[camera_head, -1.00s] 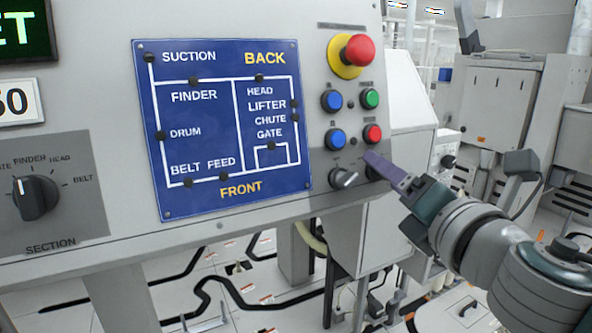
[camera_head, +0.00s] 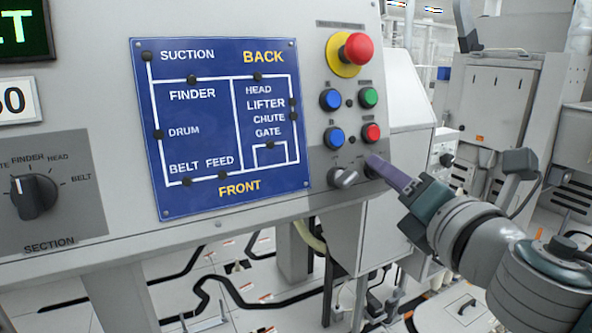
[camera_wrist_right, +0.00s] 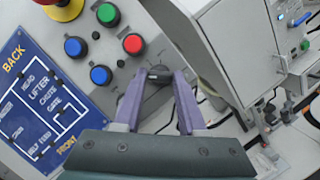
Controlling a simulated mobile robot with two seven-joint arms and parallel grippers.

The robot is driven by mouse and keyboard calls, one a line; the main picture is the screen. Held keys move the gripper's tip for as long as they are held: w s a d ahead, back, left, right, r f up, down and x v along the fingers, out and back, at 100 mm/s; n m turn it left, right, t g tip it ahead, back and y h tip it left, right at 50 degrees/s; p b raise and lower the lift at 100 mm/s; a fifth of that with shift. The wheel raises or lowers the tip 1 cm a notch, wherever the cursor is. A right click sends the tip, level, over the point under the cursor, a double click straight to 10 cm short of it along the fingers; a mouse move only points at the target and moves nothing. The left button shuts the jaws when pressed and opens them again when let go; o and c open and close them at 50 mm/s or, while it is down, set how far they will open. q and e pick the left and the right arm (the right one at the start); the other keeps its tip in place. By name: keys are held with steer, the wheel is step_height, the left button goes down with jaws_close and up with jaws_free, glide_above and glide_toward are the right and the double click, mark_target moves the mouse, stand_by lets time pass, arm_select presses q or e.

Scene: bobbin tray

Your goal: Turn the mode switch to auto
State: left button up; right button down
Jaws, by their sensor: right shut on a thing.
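Two small selector switches sit low on the grey panel, under the push buttons. The left selector switch (camera_head: 342,177) has a grey handle, set at a slant. The right selector switch (camera_wrist_right: 158,75), dark-knobbed, lies below the red button; in the head view it is mostly hidden by my fingers. Their labels are too small to read, so I cannot tell by print which is the mode switch. My right gripper (camera_head: 374,164) is at the right selector. In the wrist view its purple fingers (camera_wrist_right: 158,80) stand on either side of the dark knob, shut on it. My left gripper is not in view.
Above are blue (camera_head: 334,138), green (camera_head: 368,97) and red (camera_head: 372,132) buttons and a red emergency stop (camera_head: 358,49) on yellow. A blue diagram plate (camera_head: 225,125) and a black section dial (camera_head: 34,196) are to the left. Cabinets stand behind on the right.

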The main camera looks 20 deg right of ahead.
steer(key=shift+w+r+m+g+p, duration=0.15)
steer(key=shift+m+g+p, duration=0.75)
steer(key=shift+m+p, duration=1.95)
steer(key=shift+s+r+m+g+p, duration=0.15)
steer(key=shift+m+g+p, duration=0.75)
steer(key=shift+m+p, duration=1.9)
steer(key=shift+w+r+m+g+p, duration=0.2)
steer(key=shift+m+g+p, duration=0.7)
steer(key=shift+m+p, duration=1.95)
steer(key=shift+s+m, duration=0.1)
steer(key=shift+m, duration=0.3)
steer(key=shift+c, duration=2.4)
jaws_free()
steer(key=shift+s, duration=0.1)
